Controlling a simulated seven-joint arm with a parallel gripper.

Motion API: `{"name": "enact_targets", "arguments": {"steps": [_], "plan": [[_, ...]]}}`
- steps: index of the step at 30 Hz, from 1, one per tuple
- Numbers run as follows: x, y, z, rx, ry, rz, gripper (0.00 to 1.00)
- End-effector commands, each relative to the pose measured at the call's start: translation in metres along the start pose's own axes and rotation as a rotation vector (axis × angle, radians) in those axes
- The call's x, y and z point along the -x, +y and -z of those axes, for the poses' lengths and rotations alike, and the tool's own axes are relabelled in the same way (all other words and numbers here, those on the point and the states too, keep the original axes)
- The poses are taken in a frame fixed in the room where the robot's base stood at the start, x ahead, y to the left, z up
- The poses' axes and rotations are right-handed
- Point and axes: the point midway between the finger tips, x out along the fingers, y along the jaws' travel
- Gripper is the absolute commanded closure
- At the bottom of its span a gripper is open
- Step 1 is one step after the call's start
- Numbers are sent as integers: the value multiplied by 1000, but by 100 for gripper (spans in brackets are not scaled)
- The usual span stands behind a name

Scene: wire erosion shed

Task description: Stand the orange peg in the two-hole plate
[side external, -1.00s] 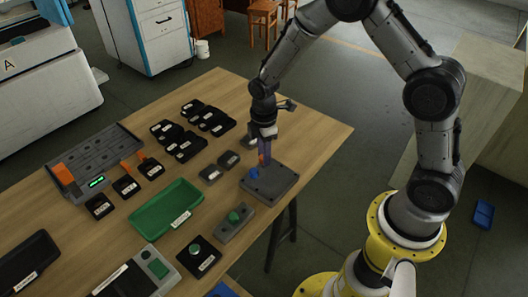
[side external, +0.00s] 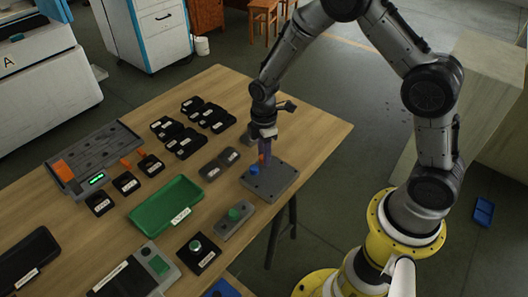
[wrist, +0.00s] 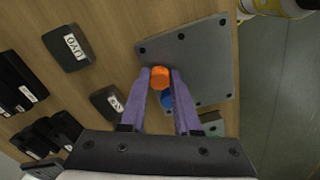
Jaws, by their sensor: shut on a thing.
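The orange peg (wrist: 160,77) is between my fingertips in the wrist view, and it shows as a small orange patch (side external: 261,158) in the side view. My gripper (wrist: 161,80), with purple fingers, is shut on it, over the grey two-hole plate (side external: 280,184). A blue peg (side external: 254,170) stands at the plate, close beside the orange peg. In the wrist view the blue peg (wrist: 167,98) is partly covered by the orange peg and a finger. My fingers hide the orange peg's lower end. I cannot tell whether it is in a hole or above the plate.
Small dark labelled blocks (side external: 211,170) lie left of the plate. A grey block with a green knob (side external: 235,214) is in front of it, and a green tray (side external: 165,207) is further left. The table's right edge runs close to the plate.

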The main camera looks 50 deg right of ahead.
Motion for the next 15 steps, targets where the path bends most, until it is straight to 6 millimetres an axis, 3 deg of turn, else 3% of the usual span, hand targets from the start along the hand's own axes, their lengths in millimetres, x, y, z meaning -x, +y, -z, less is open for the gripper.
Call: {"name": "enact_targets", "arguments": {"steps": [15], "plan": [[-7, 0, 0, 0, 0, 0, 100]]}}
